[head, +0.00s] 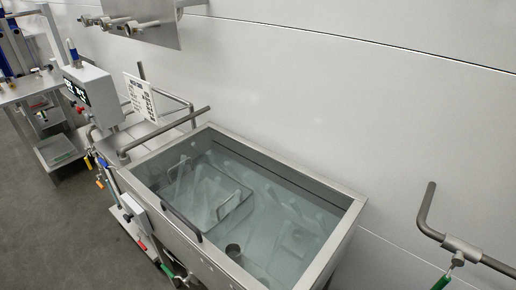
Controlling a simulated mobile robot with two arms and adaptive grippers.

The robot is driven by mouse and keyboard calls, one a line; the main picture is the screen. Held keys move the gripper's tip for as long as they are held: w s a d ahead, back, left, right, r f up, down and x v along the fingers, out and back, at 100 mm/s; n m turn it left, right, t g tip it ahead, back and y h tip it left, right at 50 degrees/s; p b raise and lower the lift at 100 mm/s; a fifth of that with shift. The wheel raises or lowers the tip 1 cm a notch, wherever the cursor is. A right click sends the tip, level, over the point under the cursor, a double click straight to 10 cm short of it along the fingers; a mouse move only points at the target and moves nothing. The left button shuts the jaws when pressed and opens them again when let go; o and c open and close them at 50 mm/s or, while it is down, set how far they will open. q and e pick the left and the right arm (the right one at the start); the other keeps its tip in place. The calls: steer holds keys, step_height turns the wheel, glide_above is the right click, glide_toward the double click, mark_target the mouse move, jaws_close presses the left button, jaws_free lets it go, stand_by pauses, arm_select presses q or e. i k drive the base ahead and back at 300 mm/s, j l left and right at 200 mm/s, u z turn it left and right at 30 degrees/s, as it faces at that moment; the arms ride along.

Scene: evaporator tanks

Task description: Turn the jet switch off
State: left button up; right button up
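No switch labelled for the jet can be made out at this distance. A grey control box (94,94) with dark display panels stands on the left end of the steel tank (284,170). A smaller pale box (133,212) is fixed to the tank's front side; its details are too small to read. The tank holds clear liquid with a wire-framed basket (233,207) in it. Neither my left nor my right gripper is in view.
A pipe with a green-handled valve (458,257) is at the right. A steel side table (38,90) stands at far left. Grey floor (60,235) is clear at lower left.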

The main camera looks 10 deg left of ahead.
mark_target(127, 218)
steer(key=u, duration=1.25)
steer(key=i+j+z, duration=0.2)
steer(key=j, duration=0.25)
steer(key=i+j+z, duration=0.15)
steer(key=j, duration=0.3)
steer(key=j+z, duration=0.2)
steer(key=j, duration=0.3)
steer(key=i, duration=0.05)
